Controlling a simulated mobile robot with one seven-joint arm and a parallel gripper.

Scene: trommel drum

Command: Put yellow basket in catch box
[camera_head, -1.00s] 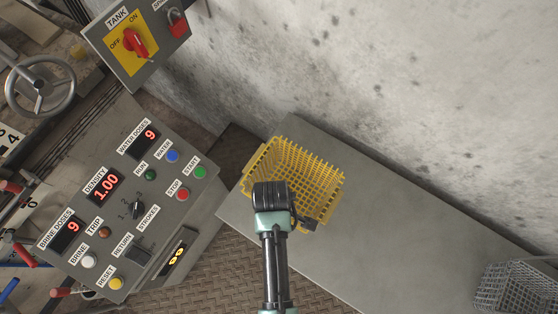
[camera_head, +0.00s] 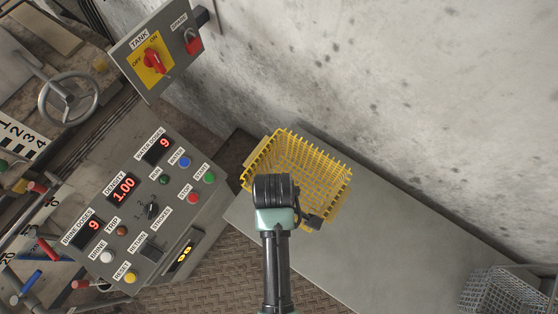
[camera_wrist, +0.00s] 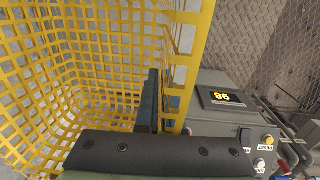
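The yellow basket (camera_head: 310,170) is an open plastic mesh basket, over the left end of a grey bench in the head view. It fills the left of the wrist view (camera_wrist: 85,70). My gripper (camera_head: 272,190) is at the basket's near side. In the wrist view a dark finger (camera_wrist: 150,100) stands inside the basket, against its wall. My gripper appears shut on that wall; the other finger is mostly hidden. The basket seems raised a little off the bench, though its underside is hidden. I cannot make out a catch box in these views.
The grey bench (camera_head: 400,235) is bare in its middle. A grey wire basket (camera_head: 505,290) stands at its far right end. A control panel (camera_head: 140,205) with buttons and displays is close on the left. A concrete wall (camera_head: 400,80) runs behind.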

